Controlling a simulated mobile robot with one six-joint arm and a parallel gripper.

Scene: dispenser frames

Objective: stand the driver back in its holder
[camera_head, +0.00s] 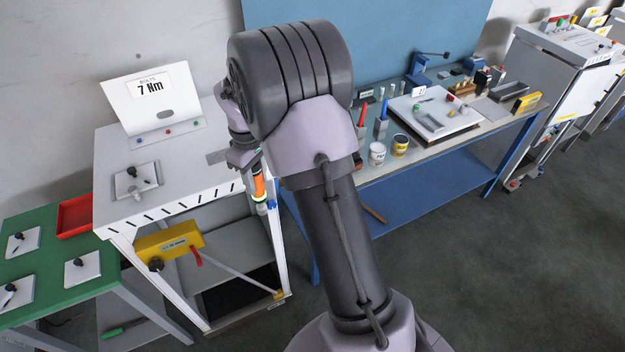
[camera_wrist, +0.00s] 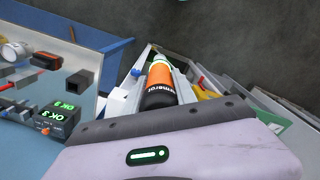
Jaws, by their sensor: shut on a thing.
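The driver (camera_wrist: 158,82) has a black end with white lettering, an orange body and a green ring farther down. In the wrist view it lies between the two grey fingers of my gripper (camera_wrist: 162,72), which is shut on it. In the head view the driver (camera_head: 258,187) hangs nearly upright below my gripper (camera_head: 243,156), beside the right edge of the white cart (camera_head: 160,205). Its lower end is small there, close to white and blue parts; I cannot tell whether they touch. I cannot clearly pick out the holder; my arm covers part of the area.
A red tray (camera_head: 76,216) sits on the green table at left. A yellow device (camera_head: 167,248) hangs on the cart's front. The workbench (camera_head: 450,132) behind my arm carries a white can (camera_head: 377,152), a yellow can (camera_head: 400,145) and several tools. Open floor lies at right.

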